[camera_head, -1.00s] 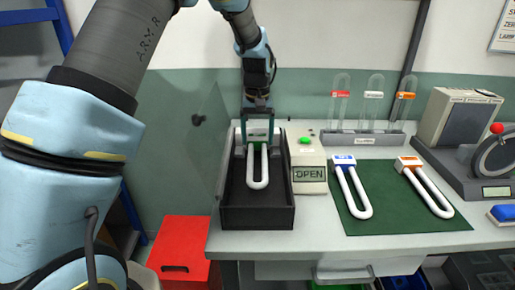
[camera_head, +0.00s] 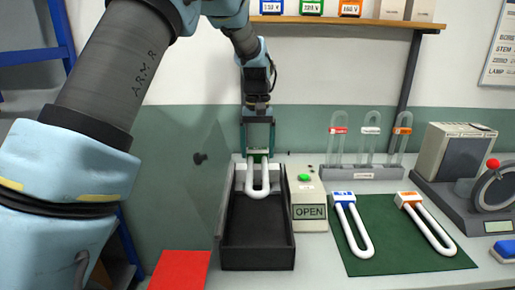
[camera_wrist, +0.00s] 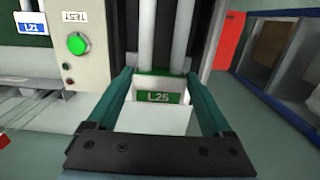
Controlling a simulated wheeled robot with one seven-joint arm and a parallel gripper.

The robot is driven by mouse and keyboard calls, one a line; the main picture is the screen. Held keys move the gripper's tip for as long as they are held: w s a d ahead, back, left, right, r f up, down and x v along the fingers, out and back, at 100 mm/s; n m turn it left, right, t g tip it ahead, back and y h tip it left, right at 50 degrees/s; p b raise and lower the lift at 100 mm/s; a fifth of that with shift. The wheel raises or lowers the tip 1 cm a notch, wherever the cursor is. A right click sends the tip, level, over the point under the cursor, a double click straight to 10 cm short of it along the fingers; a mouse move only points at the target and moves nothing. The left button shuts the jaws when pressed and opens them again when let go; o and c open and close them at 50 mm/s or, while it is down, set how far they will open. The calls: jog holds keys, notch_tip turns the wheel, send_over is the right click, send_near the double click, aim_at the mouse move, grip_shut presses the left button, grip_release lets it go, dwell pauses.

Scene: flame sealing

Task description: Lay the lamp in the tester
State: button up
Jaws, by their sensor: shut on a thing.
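The lamp (camera_head: 258,195) is a white U-shaped tube with a white base and a green label reading L25 in the wrist view (camera_wrist: 158,97). My gripper (camera_head: 257,150) is shut on its base, a teal finger on each side, with the bend toward the tester's front. The tester (camera_head: 258,259) is a black open-topped tray. The lamp shows over its back part; I cannot tell whether it touches the tray. A control box (camera_head: 309,200) reading OPEN, with a green button (camera_wrist: 77,43), adjoins the tester's right side. A clear panel (camera_head: 185,190) with a black knob stands at its left.
Two other lamps, blue-labelled (camera_head: 353,225) and orange-labelled (camera_head: 427,222), lie on a green mat (camera_head: 392,250) at the right. A rack (camera_head: 365,173) with clear tubes stands behind them.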

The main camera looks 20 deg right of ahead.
jog(key=shift+f+b, duration=3.25)
jog(key=shift+f, duration=1.05)
jog(key=shift+w+d+f+b, duration=0.1)
jog(key=shift+w+f+b, duration=0.1)
jog(key=shift+f, duration=0.4)
jog(key=shift+w+d+f+b, duration=0.1)
jog(key=shift+w+f+b, duration=0.05)
jog(key=shift+f, duration=0.45)
jog(key=o, duration=1.5)
jog(key=shift+c, duration=0.2)
jog(key=r, duration=0.3)
jog(key=r+b, duration=0.1)
jog(key=r, duration=0.6)
jog(key=shift+w+d+r+b, duration=0.1)
jog(key=shift+w+r+b, duration=0.2)
jog(key=shift+r+b, duration=0.1)
jog(key=shift+s, duration=0.1)
